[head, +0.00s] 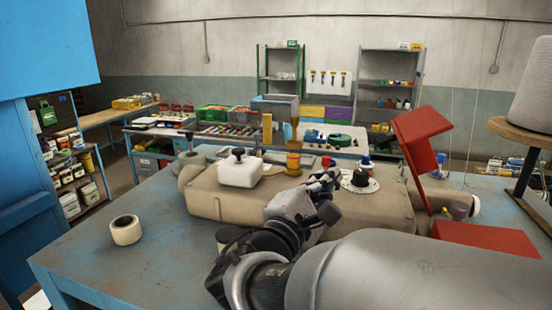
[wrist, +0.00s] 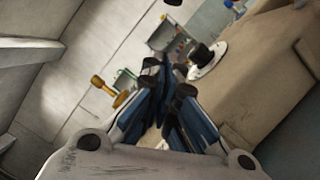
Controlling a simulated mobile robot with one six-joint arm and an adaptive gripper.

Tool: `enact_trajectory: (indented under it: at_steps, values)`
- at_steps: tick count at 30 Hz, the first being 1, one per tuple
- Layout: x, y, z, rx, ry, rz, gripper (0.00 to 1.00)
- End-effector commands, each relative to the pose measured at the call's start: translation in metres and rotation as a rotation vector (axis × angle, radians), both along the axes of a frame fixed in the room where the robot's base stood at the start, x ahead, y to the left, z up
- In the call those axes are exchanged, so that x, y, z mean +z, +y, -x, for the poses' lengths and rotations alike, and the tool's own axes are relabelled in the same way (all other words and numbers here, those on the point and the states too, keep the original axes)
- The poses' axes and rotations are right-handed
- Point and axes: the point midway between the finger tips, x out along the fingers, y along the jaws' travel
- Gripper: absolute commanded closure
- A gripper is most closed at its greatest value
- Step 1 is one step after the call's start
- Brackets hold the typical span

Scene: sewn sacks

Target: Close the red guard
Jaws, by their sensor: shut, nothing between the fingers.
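The red guard (head: 422,145) stands raised and tilted at the right end of the beige sewing machine (head: 235,195). It looks like a folded plate with a thin lower edge reaching down to the machine. My gripper (head: 326,180) is shut and empty, in front of the machine's middle and left of the guard, apart from it. In the wrist view, my gripper (wrist: 170,80) shows its dark blue fingers together, beside the beige machine body (wrist: 255,85).
A black knob on a white dial (head: 360,181) sits between my gripper and the guard. A flat red part (head: 485,240) lies at the right, partly behind my arm. A white roll (head: 125,230) lies on the blue table (head: 100,265). A thread cone (head: 532,90) stands far right.

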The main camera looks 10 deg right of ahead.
Motion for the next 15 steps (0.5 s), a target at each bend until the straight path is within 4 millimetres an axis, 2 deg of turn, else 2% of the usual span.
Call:
enact_trajectory:
  at_steps: [7,15]
  values:
    - [0.005,-0.018,-0.019,-0.006,0.000,0.001,1.00]
    - [0.014,-0.055,-0.064,-0.007,0.001,0.001,1.00]
